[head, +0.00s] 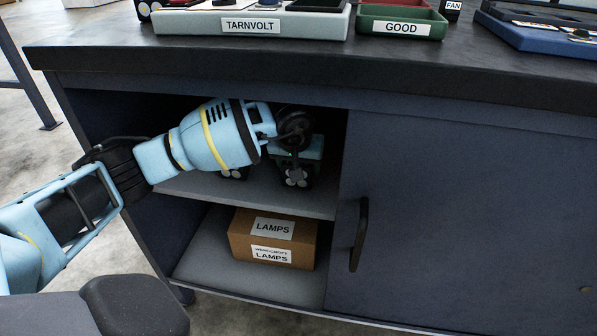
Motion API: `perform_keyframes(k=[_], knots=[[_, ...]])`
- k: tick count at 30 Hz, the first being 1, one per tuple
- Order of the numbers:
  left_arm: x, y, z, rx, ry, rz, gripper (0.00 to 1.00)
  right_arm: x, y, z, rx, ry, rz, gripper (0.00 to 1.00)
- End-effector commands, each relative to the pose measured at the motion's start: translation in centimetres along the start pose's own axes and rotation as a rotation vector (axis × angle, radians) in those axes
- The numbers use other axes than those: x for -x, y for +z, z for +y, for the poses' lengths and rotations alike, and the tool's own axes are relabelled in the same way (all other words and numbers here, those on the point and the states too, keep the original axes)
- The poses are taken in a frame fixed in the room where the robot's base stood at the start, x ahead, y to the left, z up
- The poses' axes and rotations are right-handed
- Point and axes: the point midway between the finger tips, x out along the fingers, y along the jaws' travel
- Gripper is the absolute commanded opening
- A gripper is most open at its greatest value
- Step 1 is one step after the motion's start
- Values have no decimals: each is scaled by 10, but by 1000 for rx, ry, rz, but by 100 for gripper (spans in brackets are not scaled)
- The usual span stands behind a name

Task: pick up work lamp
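My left arm reaches from the left into the open upper compartment of the cabinet. My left gripper (297,174) points down over the upper shelf, its light blue palm above dark fingers. A small dark object with pale round faces, seemingly a work lamp (297,182), shows at its fingertips. I cannot tell whether the fingers are closed on it. A similar dark object with pale round faces (235,174) sits to the left on the shelf, mostly hidden by my forearm. My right gripper is not in view.
The shelf (315,203) bounds the compartment below. A cardboard box labelled LAMPS (240,240) stands in the lower compartment. A closed door panel (460,210) with a dark handle (358,235) covers the right. The TARNVOLT tray (200,25) and green GOOD tray (372,27) stand on top.

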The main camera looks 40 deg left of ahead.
Motion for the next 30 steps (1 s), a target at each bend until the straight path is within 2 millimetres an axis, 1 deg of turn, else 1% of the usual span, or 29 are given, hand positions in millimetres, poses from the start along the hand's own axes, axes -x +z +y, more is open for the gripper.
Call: perform_keyframes(k=[1, 5, 12, 16, 20, 24, 25, 26, 30], knots=[[0, 0, 0, 0, 0, 0, 47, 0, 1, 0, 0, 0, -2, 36], [0, 0, 0, 0, 0, 0, 30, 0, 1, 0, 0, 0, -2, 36], [1, -1, 0, 1, 1, 2, 30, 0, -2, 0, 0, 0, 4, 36], [6, -3, 0, 1, 2, 3, 30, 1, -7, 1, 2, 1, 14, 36], [18, -8, 0, 2, 3, 5, 30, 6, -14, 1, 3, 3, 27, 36], [38, -16, 0, 2, 3, 6, 30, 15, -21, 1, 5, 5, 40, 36], [40, -14, 0, 0, 2, 4, 30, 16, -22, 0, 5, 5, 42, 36], [40, -7, 0, -3, 0, 3, 30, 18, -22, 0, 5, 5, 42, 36], [51, 20, -1, -5, 1, 2, 30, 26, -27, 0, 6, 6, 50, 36]])
